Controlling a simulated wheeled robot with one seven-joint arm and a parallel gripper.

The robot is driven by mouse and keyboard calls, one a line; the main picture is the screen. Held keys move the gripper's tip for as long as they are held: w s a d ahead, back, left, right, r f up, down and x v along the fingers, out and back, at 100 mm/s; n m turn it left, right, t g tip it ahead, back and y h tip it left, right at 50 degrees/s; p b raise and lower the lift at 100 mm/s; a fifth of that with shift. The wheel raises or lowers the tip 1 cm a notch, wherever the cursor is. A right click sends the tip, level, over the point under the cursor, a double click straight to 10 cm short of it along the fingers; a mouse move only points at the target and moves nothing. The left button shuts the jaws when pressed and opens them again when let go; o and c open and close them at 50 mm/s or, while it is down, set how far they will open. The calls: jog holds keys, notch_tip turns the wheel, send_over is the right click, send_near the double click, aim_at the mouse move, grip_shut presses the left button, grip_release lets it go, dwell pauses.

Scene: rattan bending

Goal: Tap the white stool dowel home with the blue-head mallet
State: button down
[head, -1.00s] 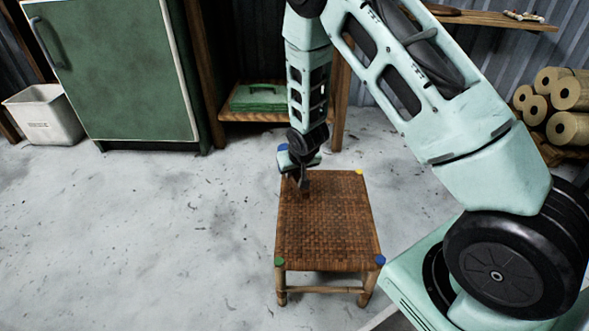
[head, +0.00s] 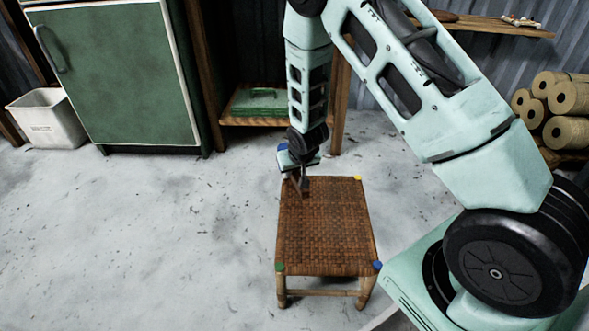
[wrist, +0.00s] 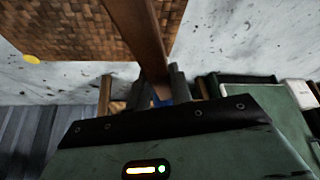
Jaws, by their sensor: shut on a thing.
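The stool (head: 325,225) has a woven brown seat and pale wooden legs. Its corner dowels show yellow (head: 358,178), green (head: 279,267) and blue (head: 378,265). The far-left corner, beside my gripper, is mostly covered; a small pale spot shows there, but I cannot make out the white dowel clearly. My gripper (wrist: 160,88) is shut on the mallet's brown handle (wrist: 142,35). The blue head (head: 283,147) shows at the far left of my gripper, and a bit of blue shows behind the fingers in the wrist view. I cannot tell whether the mallet touches the stool.
A green cabinet (head: 115,75) and a white bin (head: 47,120) stand at the back left. A low wooden shelf (head: 240,121) holds a green case (head: 262,101). Rolls (head: 568,98) are stacked at the right. The floor left of the stool is clear.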

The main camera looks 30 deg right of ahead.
jog(key=shift+f, duration=0.1)
dwell(0.3)
notch_tip(320, 180, down, 3)
jog(key=shift+f+b, duration=0.15)
jog(key=shift+b, duration=0.8)
jog(key=shift+r+p, duration=1.8)
jog(key=shift+r, duration=0.1)
notch_tip(320, 180, up, 5)
jog(key=p, duration=0.4)
jog(key=shift+p, duration=0.3)
